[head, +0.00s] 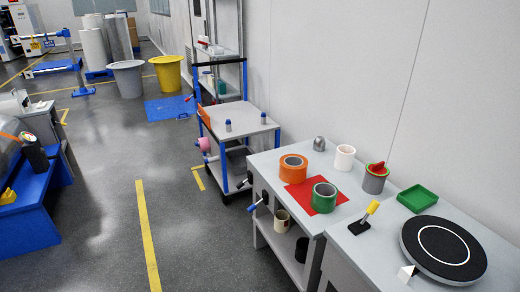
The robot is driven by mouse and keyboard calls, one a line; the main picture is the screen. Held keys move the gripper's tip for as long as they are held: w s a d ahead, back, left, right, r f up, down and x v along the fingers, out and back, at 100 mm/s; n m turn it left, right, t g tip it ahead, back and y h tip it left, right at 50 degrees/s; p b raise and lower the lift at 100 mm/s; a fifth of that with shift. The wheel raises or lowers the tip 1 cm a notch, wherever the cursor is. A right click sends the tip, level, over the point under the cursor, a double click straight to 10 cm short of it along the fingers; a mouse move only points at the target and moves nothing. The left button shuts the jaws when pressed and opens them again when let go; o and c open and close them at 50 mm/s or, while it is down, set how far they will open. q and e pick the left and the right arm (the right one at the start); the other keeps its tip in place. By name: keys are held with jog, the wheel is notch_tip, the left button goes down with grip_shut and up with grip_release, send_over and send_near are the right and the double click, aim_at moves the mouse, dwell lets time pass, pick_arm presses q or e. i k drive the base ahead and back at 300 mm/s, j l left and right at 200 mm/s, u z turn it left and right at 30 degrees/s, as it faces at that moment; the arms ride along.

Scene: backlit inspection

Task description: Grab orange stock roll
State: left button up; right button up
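The orange stock roll (290,177) lies on its flat side on the grey table (262,160), with its round opening facing up. It sits at the back left edge of a red sheet (328,192). A green roll (323,203) of similar shape sits at the right edge of the same sheet, apart from the orange one. Neither of my grippers shows in the head view.
A white roll (344,157), a grey cup (374,182) with red and green contents and a green tray (417,198) stand near the wall. A black turntable (443,249) is at the right. A grey cart (237,120) stands beyond the table. The floor left of the table is open.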

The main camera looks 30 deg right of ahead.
aim_at(292, 168)
jog(key=i+j+z, duration=0.1)
jog(key=i+z, duration=0.2)
jog(key=i, duration=0.2)
jog(key=i+j+z, duration=0.25)
jog(key=i, duration=0.25)
jog(key=i+j+z, duration=0.3)
jog(key=i, duration=0.2)
